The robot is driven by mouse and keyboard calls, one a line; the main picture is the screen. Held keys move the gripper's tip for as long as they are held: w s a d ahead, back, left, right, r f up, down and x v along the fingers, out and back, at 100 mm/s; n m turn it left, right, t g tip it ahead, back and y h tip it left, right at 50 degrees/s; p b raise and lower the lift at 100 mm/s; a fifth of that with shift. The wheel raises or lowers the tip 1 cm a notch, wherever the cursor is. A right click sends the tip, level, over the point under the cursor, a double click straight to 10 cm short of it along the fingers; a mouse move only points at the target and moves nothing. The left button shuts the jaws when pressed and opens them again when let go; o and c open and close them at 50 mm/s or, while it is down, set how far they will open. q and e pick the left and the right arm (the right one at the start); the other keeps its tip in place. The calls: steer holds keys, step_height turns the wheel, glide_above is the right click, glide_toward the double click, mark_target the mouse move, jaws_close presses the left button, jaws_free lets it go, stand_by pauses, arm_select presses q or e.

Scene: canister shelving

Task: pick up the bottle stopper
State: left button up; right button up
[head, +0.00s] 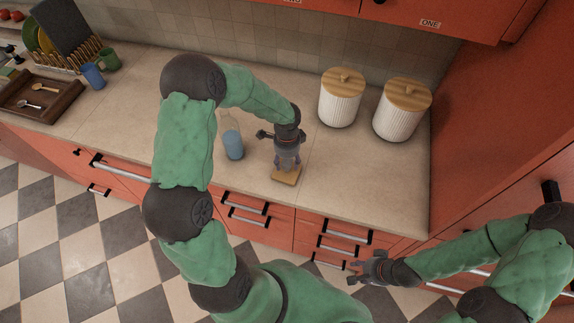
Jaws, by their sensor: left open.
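My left gripper (287,167) points down over a small tan wooden block or board (287,178) on the counter near its front edge. Its fingers are open, and the gripper covers part of the wooden piece. I cannot make out a separate bottle stopper; it may be hidden by the gripper. A clear bottle with blue contents (234,146) stands upright just left of the gripper, apart from it. My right gripper (354,272) is open and empty, low in front of the drawers, away from the counter top.
Two white ribbed canisters with wooden lids, one (340,98) left of the other (401,110), stand at the back right. A brown tray with spoons (42,112), a blue cup (93,76) and a dish rack (72,58) are far left. The counter (365,185) is clear at the right front.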

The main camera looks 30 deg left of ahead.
arm_select(q)
steer(key=shift+f, duration=0.55)
steer(key=c, duration=1)
steer(key=shift+r, duration=0.15)
